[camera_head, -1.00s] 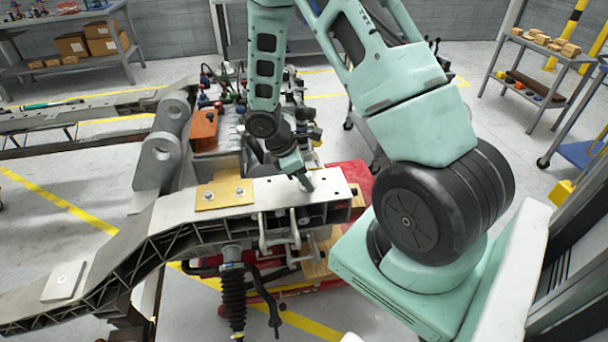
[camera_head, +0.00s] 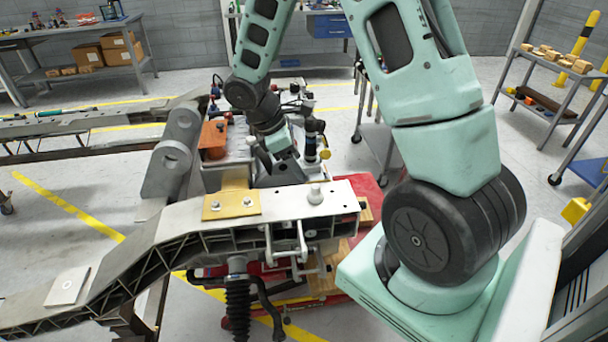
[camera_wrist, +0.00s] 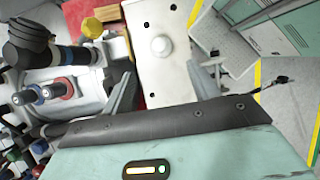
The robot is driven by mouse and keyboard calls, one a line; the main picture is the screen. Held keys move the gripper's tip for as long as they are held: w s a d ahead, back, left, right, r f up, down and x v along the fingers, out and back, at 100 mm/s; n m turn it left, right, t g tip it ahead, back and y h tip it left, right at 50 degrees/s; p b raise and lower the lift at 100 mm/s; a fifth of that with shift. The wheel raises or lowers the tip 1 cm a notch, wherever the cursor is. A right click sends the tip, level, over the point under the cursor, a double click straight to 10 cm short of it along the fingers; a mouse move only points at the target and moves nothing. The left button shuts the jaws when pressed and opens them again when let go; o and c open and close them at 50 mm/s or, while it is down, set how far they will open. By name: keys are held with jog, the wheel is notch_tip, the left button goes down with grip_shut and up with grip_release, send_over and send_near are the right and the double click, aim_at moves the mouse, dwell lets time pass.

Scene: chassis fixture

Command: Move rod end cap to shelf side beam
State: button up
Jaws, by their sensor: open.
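The rod end cap is a small pale, rounded piece (camera_head: 315,194) standing on top of the light grey side beam (camera_head: 285,199), near the beam's right end. In the wrist view the cap (camera_wrist: 161,46) shows from above on the beam's pale top face (camera_wrist: 150,80), ahead of my fingers. My gripper (camera_wrist: 163,90) is open and empty, its two grey fingers spread to either side with the cap beyond them. In the head view my gripper (camera_head: 284,172) is behind the beam's top, left of the cap, with its fingertips partly hard to make out.
A tan plate with bolts (camera_head: 232,204) lies on the beam left of the cap. Behind the beam stand an orange block (camera_head: 214,139) and a cluster of dark fittings. A yellow-capped fitting (camera_wrist: 92,27) and a black cylinder (camera_wrist: 28,42) are left of my fingers.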

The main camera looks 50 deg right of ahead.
jog(key=s+a+r+m+t+y, duration=0.1)
jog(key=s+a+r, duration=0.25)
jog(key=a, duration=0.55)
jog(key=s+a+r+t+y, duration=0.1)
jog(key=s+a+r, duration=0.25)
jog(key=a, duration=0.65)
jog(key=s+a+r+m+t+y, duration=0.1)
jog(key=s+a+r+y, duration=0.1)
jog(key=s+a, duration=0.7)
jog(key=shift+s+a+r+m+y, duration=0.2)
jog(key=shift+s+r+m+y, duration=0.15)
jog(key=shift+s, duration=0.9)
